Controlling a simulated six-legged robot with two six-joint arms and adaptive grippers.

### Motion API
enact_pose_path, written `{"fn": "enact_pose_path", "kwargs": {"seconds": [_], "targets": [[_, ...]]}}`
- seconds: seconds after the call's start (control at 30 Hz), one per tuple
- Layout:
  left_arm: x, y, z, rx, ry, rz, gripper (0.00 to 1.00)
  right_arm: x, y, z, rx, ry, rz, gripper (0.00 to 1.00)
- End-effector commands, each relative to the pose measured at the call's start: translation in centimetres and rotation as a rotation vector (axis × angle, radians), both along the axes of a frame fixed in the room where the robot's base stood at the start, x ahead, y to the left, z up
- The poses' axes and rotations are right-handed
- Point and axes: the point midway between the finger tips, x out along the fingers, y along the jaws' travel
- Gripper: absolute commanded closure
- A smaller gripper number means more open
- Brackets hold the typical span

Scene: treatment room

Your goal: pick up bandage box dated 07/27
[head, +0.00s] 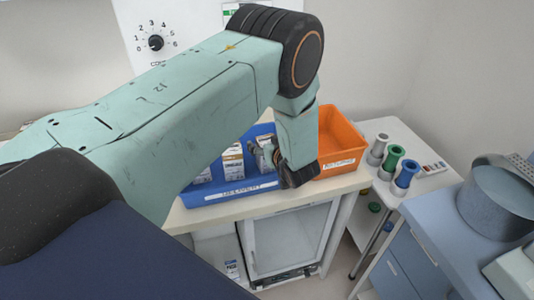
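Several small white bandage boxes with brown and dark print stand in a blue tray (200,197) on the counter. One box (233,166) stands near the tray's middle, and another (203,176) is to its left, partly hidden by my arm. A third box (264,155) is right at my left gripper (267,157). The dates are too small to read. My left gripper reaches down over the tray's right part, with its dark fingers beside or around that third box. I cannot tell whether they touch or grip it. My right gripper is not in view.
An orange bin (342,145) with a label stands right of the blue tray, close to my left wrist. A side table (430,180) holds grey, green and blue rolls. A blue-grey cabinet (430,250) is at right. A glass-door cabinet (290,240) is under the counter (330,187).

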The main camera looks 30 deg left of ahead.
Motion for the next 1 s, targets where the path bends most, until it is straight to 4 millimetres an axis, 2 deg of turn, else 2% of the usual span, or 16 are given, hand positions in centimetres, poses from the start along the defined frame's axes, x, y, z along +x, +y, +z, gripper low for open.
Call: {"fn": "enact_pose_path", "kwargs": {"seconds": [0.07, 0.67, 1.0], "targets": [[0.01, -0.04, -0.01, 0.0, 0.0, 0.0, 0.28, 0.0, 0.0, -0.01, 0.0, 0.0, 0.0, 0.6], [0.0, -0.05, 0.03, 0.001, -0.001, 0.0, 0.79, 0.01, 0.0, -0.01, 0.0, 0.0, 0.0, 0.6], [0.05, -0.05, 0.51, 0.001, -0.002, -0.001, 0.8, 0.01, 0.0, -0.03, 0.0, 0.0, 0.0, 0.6]]}}
